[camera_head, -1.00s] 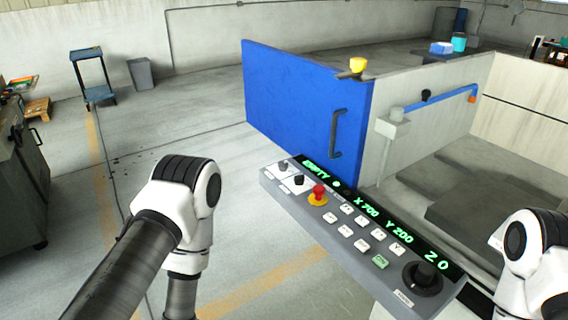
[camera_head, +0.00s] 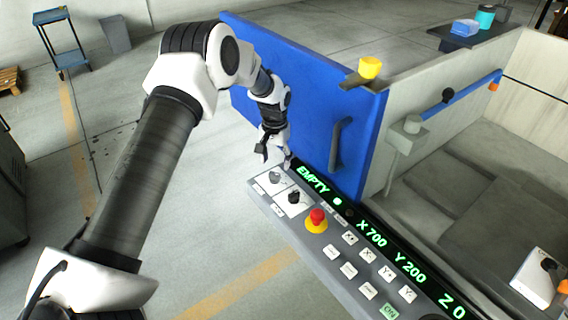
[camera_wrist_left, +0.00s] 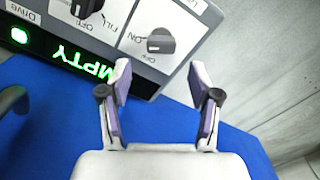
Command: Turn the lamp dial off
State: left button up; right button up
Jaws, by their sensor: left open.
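The grey control panel (camera_head: 350,262) has two black dials on white plates at its far end. The end dial (camera_head: 275,177) also shows in the left wrist view (camera_wrist_left: 161,41), with ON and OFF marked around it. Its name label is not readable, and I cannot tell its setting for sure. The second dial (camera_head: 294,197), marked OFF and FILL, sits beside it and is cut off in the wrist view (camera_wrist_left: 86,8). My left gripper (camera_head: 272,153) is open and empty, just beyond the end dial and apart from it. Its fingers (camera_wrist_left: 161,88) point toward that dial. My right gripper is out of view.
A red emergency button (camera_head: 317,217) and several white keys line the panel. A green display (camera_head: 380,240) reads EMPTY. The blue door (camera_head: 300,100) with its handle (camera_head: 339,145) stands close behind my left gripper. Open floor lies left of the panel.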

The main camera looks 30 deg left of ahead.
aim_at(274, 174)
pick_arm(q)
jog(key=shift+s+f+p, duration=0.35)
jog(key=shift+s+f, duration=0.45)
jog(key=shift+f, duration=0.3)
jog(key=f, duration=0.1)
jog(key=w+f, duration=0.1)
jog(key=shift+f, duration=0.3)
jog(key=shift+w+f, duration=0.15)
jog(key=shift+f, duration=0.05)
jog(key=shift+s+r, duration=0.2)
jog(key=shift+s, duration=0.05)
jog(key=shift+c, duration=1)
jog(key=shift+s+r, duration=0.1)
jog(key=shift+s, duration=0.05)
jog(key=c, duration=1)
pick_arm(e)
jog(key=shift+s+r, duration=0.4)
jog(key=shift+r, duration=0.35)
